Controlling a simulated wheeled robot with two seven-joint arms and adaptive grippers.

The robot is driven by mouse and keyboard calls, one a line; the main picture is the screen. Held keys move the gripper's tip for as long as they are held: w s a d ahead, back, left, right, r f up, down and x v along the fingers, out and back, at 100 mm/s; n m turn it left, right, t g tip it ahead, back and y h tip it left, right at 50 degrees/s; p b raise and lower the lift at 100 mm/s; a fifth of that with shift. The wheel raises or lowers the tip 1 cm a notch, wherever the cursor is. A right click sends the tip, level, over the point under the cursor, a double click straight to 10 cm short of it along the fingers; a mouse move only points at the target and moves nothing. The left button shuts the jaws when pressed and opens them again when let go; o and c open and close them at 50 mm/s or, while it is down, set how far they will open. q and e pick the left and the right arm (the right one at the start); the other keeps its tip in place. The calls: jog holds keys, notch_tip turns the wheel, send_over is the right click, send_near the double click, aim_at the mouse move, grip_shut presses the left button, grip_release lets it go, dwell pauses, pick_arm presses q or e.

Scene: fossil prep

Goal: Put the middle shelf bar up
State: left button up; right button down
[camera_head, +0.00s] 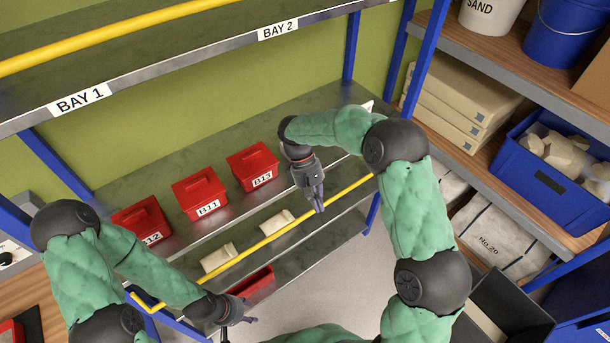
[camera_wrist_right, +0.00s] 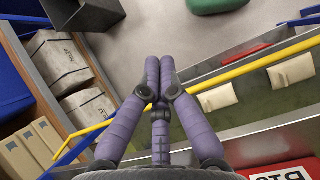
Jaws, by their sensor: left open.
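The middle shelf bar (camera_head: 268,240) is a yellow rod along the front of the shelf below the red boxes. Its left end bends near the blue upright. My right gripper (camera_head: 318,203) is at the bar's right part in the head view. In the right wrist view the fingertips of my right gripper (camera_wrist_right: 159,65) are close together and overlap the bar (camera_wrist_right: 245,70); the crossing is hidden, so I cannot tell whether they hold it. My left gripper (camera_head: 238,316) is open and empty, below the bar's left part and apart from it.
Red boxes labelled B12 (camera_head: 142,226), B11 (camera_head: 200,194) and B13 (camera_head: 253,168) stand behind the bar. Pale blocks (camera_head: 218,258) lie near it. Another yellow bar (camera_head: 120,32) crosses the upper shelf. A wooden shelf unit (camera_head: 490,70) with bins and slabs stands close on the right.

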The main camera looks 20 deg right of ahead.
jog(key=shift+s, duration=0.1)
jog(key=s+a+f+m+t+y+b, duration=0.2)
jog(key=s+a+f+b, duration=0.1)
jog(key=f, duration=0.9)
jog(key=s+a+f+m+t+y+b, duration=0.1)
jog(key=s+a+f+m+y+b, duration=0.1)
jog(key=s+f+b, duration=0.3)
jog(key=s+a+f+m+t+y+b, duration=0.2)
jog(key=s+f+b, duration=0.3)
jog(key=f, duration=1.4)
jog(key=s+a, duration=0.1)
jog(key=s, duration=0.3)
jog(key=shift+a+t, duration=0.3)
jog(key=shift+a, duration=0.05)
jog(key=c, duration=1.9)
grip_release()
jog(key=shift+s+d+f, duration=0.1)
jog(key=shift+s+f, duration=0.15)
jog(key=shift+s, duration=0.1)
jog(key=shift+c, duration=0.2)
jog(key=o, duration=0.9)
jog(key=shift+s+d, duration=0.1)
jog(key=shift+s, duration=0.05)
jog(key=shift+o, duration=0.2)
